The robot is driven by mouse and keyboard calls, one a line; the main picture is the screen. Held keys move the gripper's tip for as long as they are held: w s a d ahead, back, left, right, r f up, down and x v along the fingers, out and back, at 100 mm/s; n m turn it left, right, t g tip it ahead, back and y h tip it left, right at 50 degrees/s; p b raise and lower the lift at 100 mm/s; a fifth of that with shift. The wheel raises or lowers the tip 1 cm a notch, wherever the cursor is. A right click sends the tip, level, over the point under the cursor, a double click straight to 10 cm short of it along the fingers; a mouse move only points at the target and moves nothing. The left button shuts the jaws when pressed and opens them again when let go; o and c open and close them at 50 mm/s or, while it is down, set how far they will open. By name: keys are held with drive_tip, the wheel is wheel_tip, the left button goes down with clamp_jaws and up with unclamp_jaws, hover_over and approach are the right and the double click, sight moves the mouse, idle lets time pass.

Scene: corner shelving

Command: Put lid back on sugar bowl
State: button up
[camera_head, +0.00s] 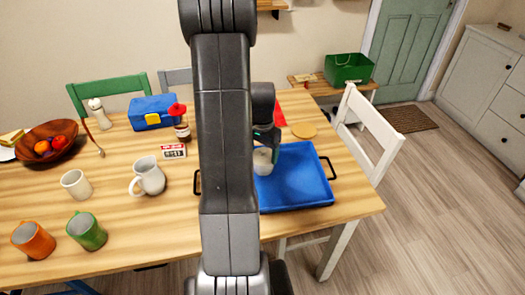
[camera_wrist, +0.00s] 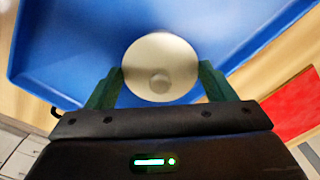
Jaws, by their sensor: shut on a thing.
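A round off-white lid (camera_wrist: 160,60) with a small knob sits between the two green fingers of my gripper (camera_wrist: 160,85) in the wrist view. The fingers are shut on it at its sides. In the head view my gripper (camera_head: 266,138) points down over the left part of the blue tray (camera_head: 305,180). A pale round-sided thing (camera_head: 263,161), seemingly the sugar bowl, shows right under the gripper at the tray. My arm hides part of it. I cannot tell whether the lid touches the bowl. The tray also fills the upper wrist view (camera_wrist: 60,60).
A white jug (camera_head: 149,177), a cream cup (camera_head: 76,185), an orange mug (camera_head: 33,240) and a green mug (camera_head: 87,231) stand left of my arm. A tan disc (camera_head: 304,130) lies behind the tray. A white chair (camera_head: 370,135) stands at the right. The tray's right part is clear.

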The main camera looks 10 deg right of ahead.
idle(0.3)
drive_tip(key=o, duration=1)
drive_tip(key=shift+r, duration=0.1)
drive_tip(key=shift+r+p, duration=2.45)
drive_tip(key=shift+r, duration=1)
clamp_jaws()
